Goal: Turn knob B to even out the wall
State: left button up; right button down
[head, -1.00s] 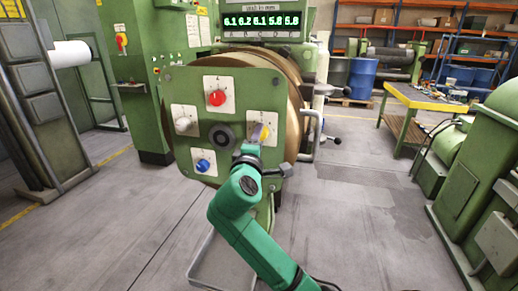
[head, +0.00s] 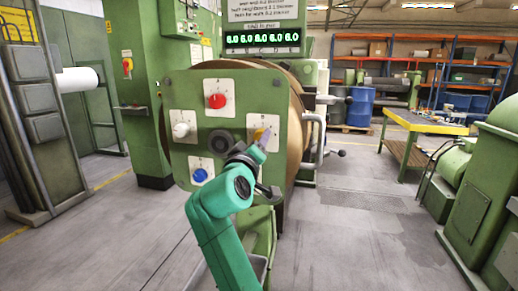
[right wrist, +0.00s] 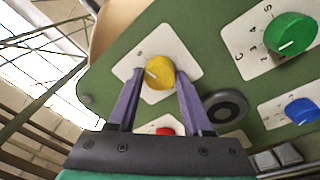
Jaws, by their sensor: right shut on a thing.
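Knob B (right wrist: 160,72) is yellow with a white pointer line, on a white dial plate on the green panel (head: 250,95). My right gripper (right wrist: 160,78) is shut on it, one purple finger on each side. My left gripper is not in view.
Other knobs on the panel are red (head: 216,101), white (head: 181,130), blue (head: 200,175) and, in the right wrist view, green (right wrist: 290,34). A metal handle (head: 318,140) stands out at the panel's right. Grey floor is open to the right.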

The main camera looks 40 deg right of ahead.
dwell(0.5)
jog(key=shift+c, duration=1.6)
grip_release()
jog(key=b+v, duration=0.3)
jog(key=v, duration=1.1)
jog(key=shift+s+a+b, duration=0.2)
jog(key=shift+b, duration=0.15)
jog(key=shift+f, duration=0.1)
